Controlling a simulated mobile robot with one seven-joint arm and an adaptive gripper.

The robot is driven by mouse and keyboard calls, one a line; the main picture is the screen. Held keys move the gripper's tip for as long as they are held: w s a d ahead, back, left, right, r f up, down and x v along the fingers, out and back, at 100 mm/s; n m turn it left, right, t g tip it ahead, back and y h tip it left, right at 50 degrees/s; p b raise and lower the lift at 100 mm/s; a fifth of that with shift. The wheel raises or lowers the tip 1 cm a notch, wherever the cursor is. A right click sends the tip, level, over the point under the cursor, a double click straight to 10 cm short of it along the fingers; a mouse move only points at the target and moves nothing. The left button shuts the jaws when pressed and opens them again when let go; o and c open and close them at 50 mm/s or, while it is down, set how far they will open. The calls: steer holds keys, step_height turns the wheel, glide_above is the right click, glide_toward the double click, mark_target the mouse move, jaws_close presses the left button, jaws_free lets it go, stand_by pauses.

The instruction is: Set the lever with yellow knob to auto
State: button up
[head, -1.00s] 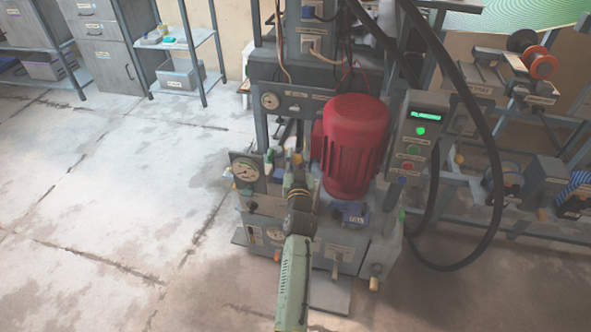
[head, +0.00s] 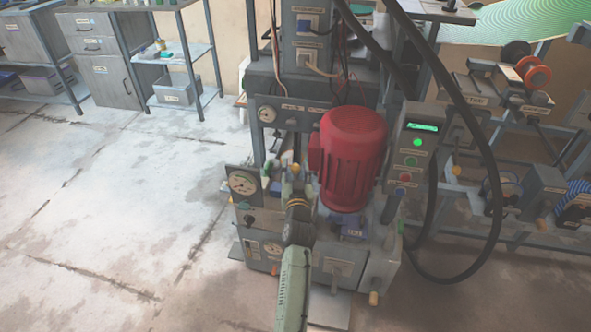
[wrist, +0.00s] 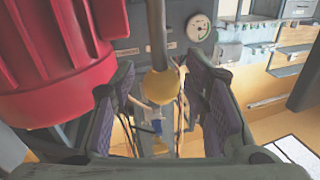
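The lever's yellow knob (wrist: 162,86) shows in the wrist view at the end of a dark rod that comes down from the top of the picture. My gripper (wrist: 162,108) is open, with one finger on each side of the knob. A gap seems to show between the knob and each finger; I cannot tell if either touches. In the head view my gripper (head: 298,190) is at the press's front, left of the red motor, and hides the knob it reaches. The lever's position label is not readable.
The red motor (head: 352,158) stands close beside my gripper and fills the wrist view's upper left. A pressure gauge (head: 242,183) is left of my gripper. A control box (head: 413,150) with buttons and a black hose are to the right. Open floor lies left.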

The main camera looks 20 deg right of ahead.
steer(key=shift+a, duration=0.1)
steer(key=v, duration=1.2)
steer(key=shift+w, duration=0.1)
stand_by(0.5)
